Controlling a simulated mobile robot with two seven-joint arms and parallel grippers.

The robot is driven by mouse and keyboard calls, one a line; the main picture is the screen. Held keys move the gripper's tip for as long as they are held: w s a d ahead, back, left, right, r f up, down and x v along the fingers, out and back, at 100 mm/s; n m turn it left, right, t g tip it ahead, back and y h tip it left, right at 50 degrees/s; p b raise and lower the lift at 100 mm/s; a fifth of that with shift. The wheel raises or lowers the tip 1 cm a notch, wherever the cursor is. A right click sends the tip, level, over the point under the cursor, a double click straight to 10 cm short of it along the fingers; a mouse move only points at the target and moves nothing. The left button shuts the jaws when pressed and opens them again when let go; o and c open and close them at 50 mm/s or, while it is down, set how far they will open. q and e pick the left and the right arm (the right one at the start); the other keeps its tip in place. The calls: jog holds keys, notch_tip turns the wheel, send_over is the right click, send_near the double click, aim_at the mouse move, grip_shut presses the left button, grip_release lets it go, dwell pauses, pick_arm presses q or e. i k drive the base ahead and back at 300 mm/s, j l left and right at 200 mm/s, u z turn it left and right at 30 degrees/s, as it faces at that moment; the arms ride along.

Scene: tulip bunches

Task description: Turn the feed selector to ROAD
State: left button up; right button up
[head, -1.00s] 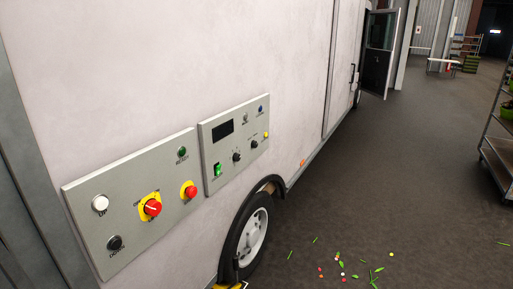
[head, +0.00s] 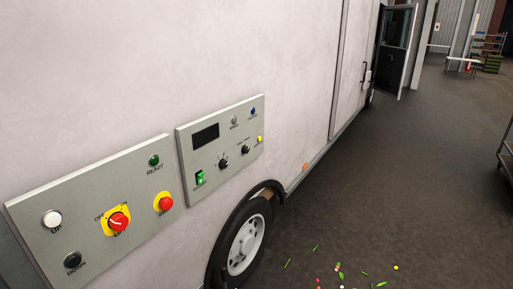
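A grey control panel (head: 184,143) with a dark display (head: 205,135) is fixed to the side of a white van. It carries two black knobs, a left knob (head: 223,163) and a right knob (head: 245,150). A green lit switch (head: 200,178) sits at its lower left, and a yellow button (head: 260,139) at its right. The labels are too small to read, so I cannot tell which knob is the feed selector or where it points. Neither of my grippers is in view.
A second panel (head: 95,185) to the left has a red knob on yellow (head: 118,222), a red stop button (head: 166,204), and white, black and green buttons. A van wheel (head: 243,245) is below. Petals and leaves (head: 340,275) litter the otherwise clear floor. A rack (head: 507,155) stands right.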

aim_at(246, 149)
jog(key=i+l, duration=0.2)
jog(key=l, duration=0.15)
jog(key=i+l, duration=0.25)
jog(key=i+l+u, duration=0.1)
jog(key=l, duration=0.3)
jog(key=i+l, duration=0.3)
jog(key=i+l+u, duration=0.1)
jog(key=l, duration=0.3)
jog(key=i+l, duration=0.3)
